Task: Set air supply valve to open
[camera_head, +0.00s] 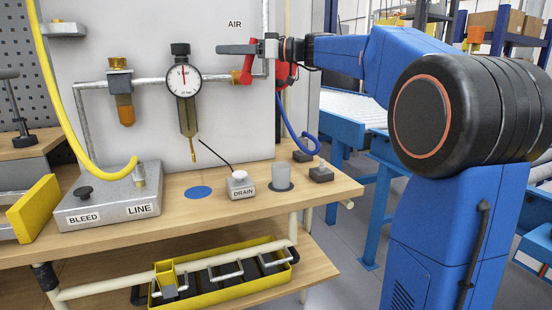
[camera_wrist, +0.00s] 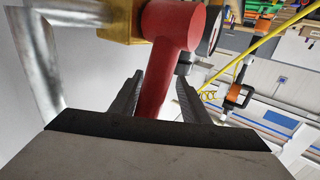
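The air supply valve has a red handle (camera_head: 247,68) on the pipe at the panel, below the AIR label (camera_head: 234,24). My gripper (camera_head: 232,49) is at the valve, reaching in from the right and partly covering it. In the wrist view the red handle (camera_wrist: 172,32) runs down between the two fingers of my gripper (camera_wrist: 160,85), in front of the brass valve body (camera_wrist: 121,26). The fingers stand apart on either side of the handle, with a gap visible on the right side. Whether the left finger touches it is hard to tell.
A pressure gauge (camera_head: 184,79) and a brass filter (camera_head: 121,92) sit left of the valve. The bench (camera_head: 330,187) below carries the LINE/BLEED block (camera_head: 112,197), the DRAIN button (camera_head: 240,183) and a grey cup (camera_head: 281,177). A yellow hose (camera_head: 50,85) hangs at left.

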